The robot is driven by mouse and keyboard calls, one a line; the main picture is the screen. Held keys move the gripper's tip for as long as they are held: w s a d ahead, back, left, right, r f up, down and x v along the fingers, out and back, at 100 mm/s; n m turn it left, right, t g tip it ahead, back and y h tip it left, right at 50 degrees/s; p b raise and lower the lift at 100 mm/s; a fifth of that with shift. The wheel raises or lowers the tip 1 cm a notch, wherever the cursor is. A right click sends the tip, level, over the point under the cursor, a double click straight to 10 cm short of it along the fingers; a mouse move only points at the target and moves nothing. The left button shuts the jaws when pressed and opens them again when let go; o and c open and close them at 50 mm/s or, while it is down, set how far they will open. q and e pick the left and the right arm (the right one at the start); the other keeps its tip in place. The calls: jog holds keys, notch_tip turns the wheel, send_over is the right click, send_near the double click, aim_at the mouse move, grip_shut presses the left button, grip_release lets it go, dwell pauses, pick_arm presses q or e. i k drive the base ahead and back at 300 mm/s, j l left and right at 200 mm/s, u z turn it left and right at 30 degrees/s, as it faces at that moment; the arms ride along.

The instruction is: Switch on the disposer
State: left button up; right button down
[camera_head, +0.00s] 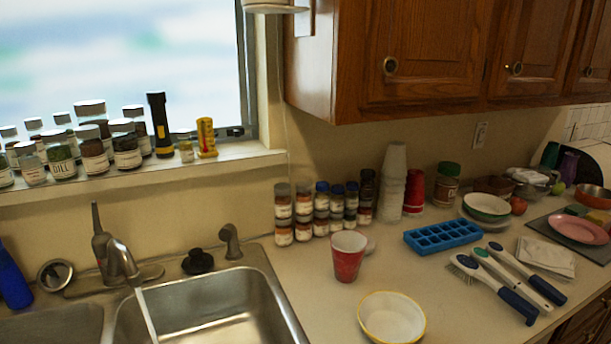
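A plate with a switch or outlet (480,135) is on the wall under the wooden cabinets, right of centre; it is too small to tell which it is or its position. The steel sink (215,305) is at the lower left, and its drain is not visible. A black stopper (198,262) sits on the sink's back rim. No part labelled as the disposer shows. Neither of my grippers is in view.
A red cup (348,256), a yellow-rimmed bowl (392,318), a blue ice tray (443,236) and several brushes (502,290) lie on the counter. Spice jars (320,212), white stacked cups (391,184) and red cups (414,192) stand along the wall.

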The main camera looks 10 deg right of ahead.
aim_at(482, 132)
jog(key=l+u, duration=0.1)
jog(key=l, duration=0.55)
jog(key=l+u, duration=0.1)
jog(key=l, duration=0.55)
jog(key=l+u, duration=0.15)
jog(key=l, duration=0.5)
jog(key=l+u, duration=0.1)
jog(key=l, duration=0.55)
jog(key=k+l+u, duration=0.1)
jog(key=l, duration=0.5)
jog(key=k+l+u, duration=0.1)
jog(key=l, duration=0.55)
jog(key=k+l+u, duration=0.1)
jog(key=l, duration=0.5)
jog(key=k+l+u, duration=0.15)
jog(key=l, duration=0.5)
jog(key=k, duration=0.05)
